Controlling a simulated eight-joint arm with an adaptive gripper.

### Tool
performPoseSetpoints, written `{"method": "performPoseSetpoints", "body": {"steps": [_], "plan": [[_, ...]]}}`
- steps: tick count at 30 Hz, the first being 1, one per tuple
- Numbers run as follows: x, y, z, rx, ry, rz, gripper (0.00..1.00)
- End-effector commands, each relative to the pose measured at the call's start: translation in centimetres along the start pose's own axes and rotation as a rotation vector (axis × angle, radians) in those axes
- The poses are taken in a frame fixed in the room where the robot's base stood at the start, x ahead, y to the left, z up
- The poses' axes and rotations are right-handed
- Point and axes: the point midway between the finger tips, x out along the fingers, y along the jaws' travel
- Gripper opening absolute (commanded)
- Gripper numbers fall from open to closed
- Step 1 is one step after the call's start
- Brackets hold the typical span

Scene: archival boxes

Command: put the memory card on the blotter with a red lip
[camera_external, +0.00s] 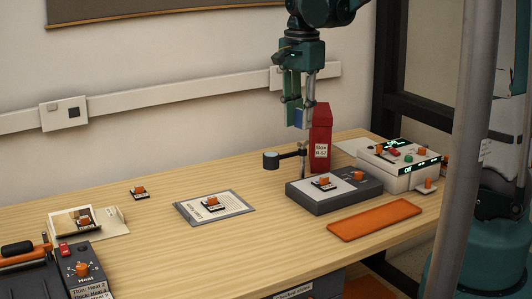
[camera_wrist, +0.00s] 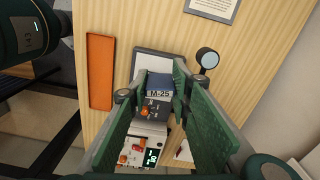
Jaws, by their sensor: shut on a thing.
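My gripper (camera_external: 299,112) is high over the right part of the table, shut on a blue block (camera_external: 301,119). In the wrist view the block (camera_wrist: 160,86) sits between my fingers and bears a label that seems to read M-25. I cannot tell which thing is the memory card. A flat orange mat (camera_external: 375,220) lies at the front right and shows in the wrist view (camera_wrist: 100,72); no separate red lip is clear.
A red upright box (camera_external: 320,140) stands just right of my gripper. A lens on a stand (camera_external: 271,160) is beside the dark box. A pale console (camera_external: 398,166) with lit displays is at the right. A heater (camera_external: 82,270) is at front left.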

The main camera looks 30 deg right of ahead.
Motion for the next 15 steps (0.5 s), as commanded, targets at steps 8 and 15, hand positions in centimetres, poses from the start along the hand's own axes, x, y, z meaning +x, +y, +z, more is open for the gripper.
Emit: {"method": "performPoseSetpoints", "body": {"steps": [8,15], "plan": [[-0.9,-5.4,-6.4,0.035,0.000,0.000,0.12],[-1.2,-9.2,-12.5,0.061,0.000,0.000,0.12]]}}
